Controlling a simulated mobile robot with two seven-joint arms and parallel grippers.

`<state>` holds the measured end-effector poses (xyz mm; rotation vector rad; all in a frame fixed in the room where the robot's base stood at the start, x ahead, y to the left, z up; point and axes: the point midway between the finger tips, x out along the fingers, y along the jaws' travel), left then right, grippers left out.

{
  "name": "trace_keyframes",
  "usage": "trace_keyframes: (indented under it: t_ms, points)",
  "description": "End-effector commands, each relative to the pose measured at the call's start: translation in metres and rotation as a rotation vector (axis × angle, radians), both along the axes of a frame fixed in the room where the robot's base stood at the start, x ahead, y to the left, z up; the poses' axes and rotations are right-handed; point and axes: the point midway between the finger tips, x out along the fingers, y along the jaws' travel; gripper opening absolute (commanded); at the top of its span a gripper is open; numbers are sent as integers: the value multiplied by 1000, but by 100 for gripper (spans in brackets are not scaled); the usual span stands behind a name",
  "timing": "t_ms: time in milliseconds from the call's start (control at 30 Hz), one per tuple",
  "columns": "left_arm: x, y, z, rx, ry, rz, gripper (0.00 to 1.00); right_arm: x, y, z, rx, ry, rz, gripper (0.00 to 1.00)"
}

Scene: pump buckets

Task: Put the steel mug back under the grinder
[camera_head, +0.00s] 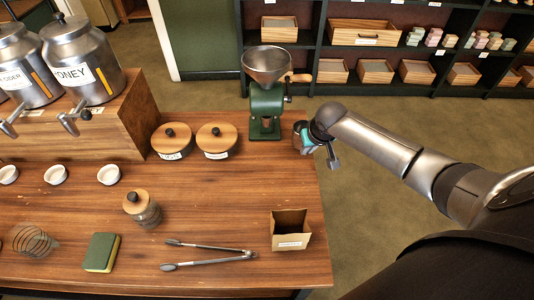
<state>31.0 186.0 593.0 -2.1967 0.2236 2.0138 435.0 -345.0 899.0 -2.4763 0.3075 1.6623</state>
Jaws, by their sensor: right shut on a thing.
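The green hand grinder (265,110) with a steel hopper stands at the back right of the wooden table. My right gripper (318,141) is just right of the grinder, at the table's right edge. It is shut on what looks like the steel mug (299,131), which is small and mostly hidden by the gripper and wrist. The mug is beside the grinder, not under it. My left gripper is not in view.
Two wood-lidded jars (217,141) stand left of the grinder. A paper box (290,230), tongs (210,252), a lidded glass jar (143,209) and a sponge (101,252) lie nearer. Steel urns (83,60) stand on a wooden stand. The tabletop before the grinder is clear.

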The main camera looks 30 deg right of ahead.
Motion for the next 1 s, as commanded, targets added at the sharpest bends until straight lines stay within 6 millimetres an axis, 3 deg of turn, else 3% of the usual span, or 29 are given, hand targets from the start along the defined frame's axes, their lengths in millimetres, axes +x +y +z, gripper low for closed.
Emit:
trace_keyframes:
  t_ms: [200, 400, 600, 833, 1000]
  points:
    - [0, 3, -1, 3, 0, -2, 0, 28, 56, 1, 3, -4, 1, 0]
    - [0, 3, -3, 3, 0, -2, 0, 45, 92, 1, 0, -2, 0, 0]
    - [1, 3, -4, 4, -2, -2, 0, 50, 103, -2, -1, 0, -2, 0]
    - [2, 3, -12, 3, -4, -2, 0, 49, 103, -32, -1, 2, -1, 0]
    - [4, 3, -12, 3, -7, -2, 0, 50, 103, -35, -2, -1, -1, 0]
